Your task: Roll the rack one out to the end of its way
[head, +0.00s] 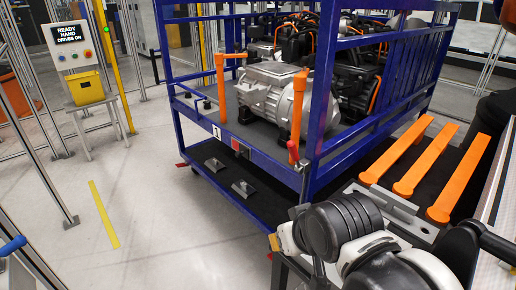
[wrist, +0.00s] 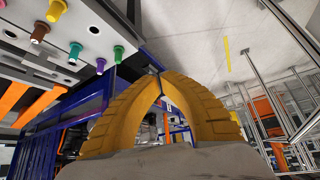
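Rack one is a blue framed cart (head: 245,150) with a label "1" on its front edge, in the middle of the head view. It carries a grey and black drive unit (head: 270,92). Two upright orange handles stand at its front: the left one (head: 220,85) and the right one (head: 298,115). The blue frame also shows in the wrist view (wrist: 42,150), tilted. My gripper (wrist: 160,73) has yellow fingers whose tips meet, with nothing seen between them. In the head view, only a bit of yellow finger (head: 274,242) shows, below and apart from the right handle.
A bench with several orange bars (head: 415,165) stands right of the rack. The floor before the rack is clear, with a yellow stripe (head: 104,214).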

